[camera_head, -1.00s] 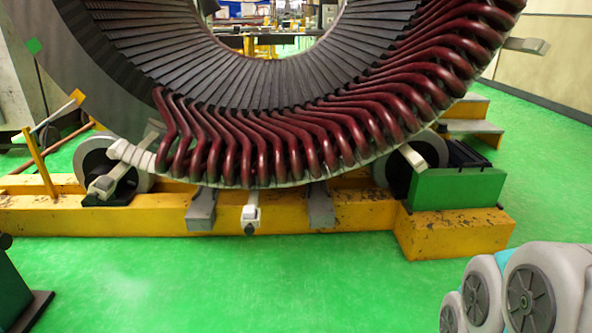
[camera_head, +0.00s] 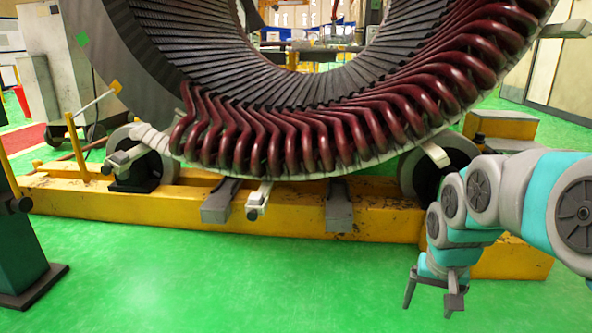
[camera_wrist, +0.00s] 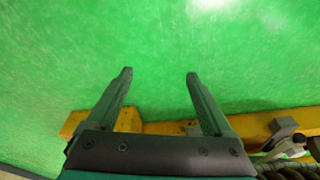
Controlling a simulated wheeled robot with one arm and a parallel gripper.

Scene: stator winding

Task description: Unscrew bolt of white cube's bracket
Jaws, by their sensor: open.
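A pale bracket with a small white block (camera_head: 259,197) hangs under the middle of the stator's lower rim, in front of the yellow base beam. A dark bolt head (camera_head: 252,215) shows at its near end. Similar pale brackets are at the left (camera_head: 125,157) and right (camera_head: 436,154) of the rim, so I cannot tell for certain which one is the white cube's. My gripper (camera_head: 431,302) is open and empty at the lower right, pointing down over the floor, well apart from the bracket. In the wrist view its two fingers (camera_wrist: 159,76) are spread over bare green floor.
The stator (camera_head: 150,60) with dark red coils (camera_head: 300,140) rests on rollers over a yellow beam (camera_head: 90,203). Grey blocks (camera_head: 219,203) flank the central bracket. A dark green post (camera_head: 22,245) stands at the left. The green floor (camera_head: 240,280) in front is clear.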

